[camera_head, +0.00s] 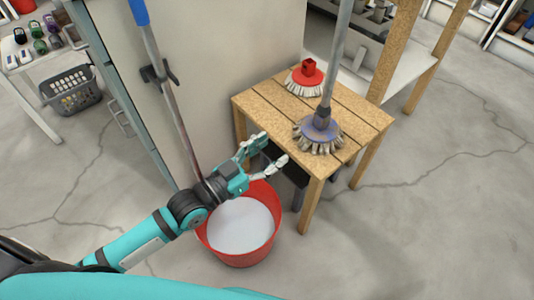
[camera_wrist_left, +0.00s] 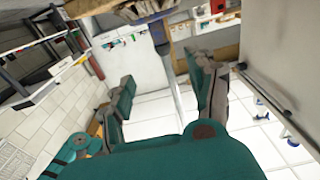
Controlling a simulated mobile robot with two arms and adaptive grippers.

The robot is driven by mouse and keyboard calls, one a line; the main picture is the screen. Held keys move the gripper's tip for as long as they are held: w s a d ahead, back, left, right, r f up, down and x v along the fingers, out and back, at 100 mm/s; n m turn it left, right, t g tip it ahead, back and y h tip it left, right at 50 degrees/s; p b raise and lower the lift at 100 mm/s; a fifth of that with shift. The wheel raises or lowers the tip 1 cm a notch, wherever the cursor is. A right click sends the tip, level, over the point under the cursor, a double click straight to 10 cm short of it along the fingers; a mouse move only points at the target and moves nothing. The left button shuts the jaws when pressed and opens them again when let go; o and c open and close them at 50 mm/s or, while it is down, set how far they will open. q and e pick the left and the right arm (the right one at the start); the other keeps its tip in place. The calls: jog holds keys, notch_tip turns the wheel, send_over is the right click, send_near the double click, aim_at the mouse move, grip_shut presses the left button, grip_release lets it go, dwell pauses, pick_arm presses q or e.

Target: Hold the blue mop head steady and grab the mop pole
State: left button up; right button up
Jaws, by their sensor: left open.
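The blue mop head (camera_head: 320,128), with pale bristles, sits on a slatted wooden table. A grey mop pole (camera_head: 340,52) rises from its top and leaves the head view at the upper edge. My left gripper (camera_head: 273,150) is open, its fingers spread to the left of the blue mop head and apart from it, near the table's left edge. In the left wrist view its two fingers (camera_wrist_left: 165,95) are spread with nothing between them. My right gripper is not in view.
A red mop head (camera_head: 305,76) sits farther back on the wooden table (camera_head: 366,117). A red bucket (camera_head: 243,260) stands on the floor below my left gripper. A blue-handled pole (camera_head: 168,100) is in a clip on the pale panel. The floor at right is clear.

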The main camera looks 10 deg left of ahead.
pick_arm(q)
jog(key=f, duration=0.1)
send_near(317, 122)
jog(key=x, duration=1)
jog(key=shift+w+d, duration=0.15)
jog(key=shift+d, duration=0.05)
grip_shut()
dwell(0.4)
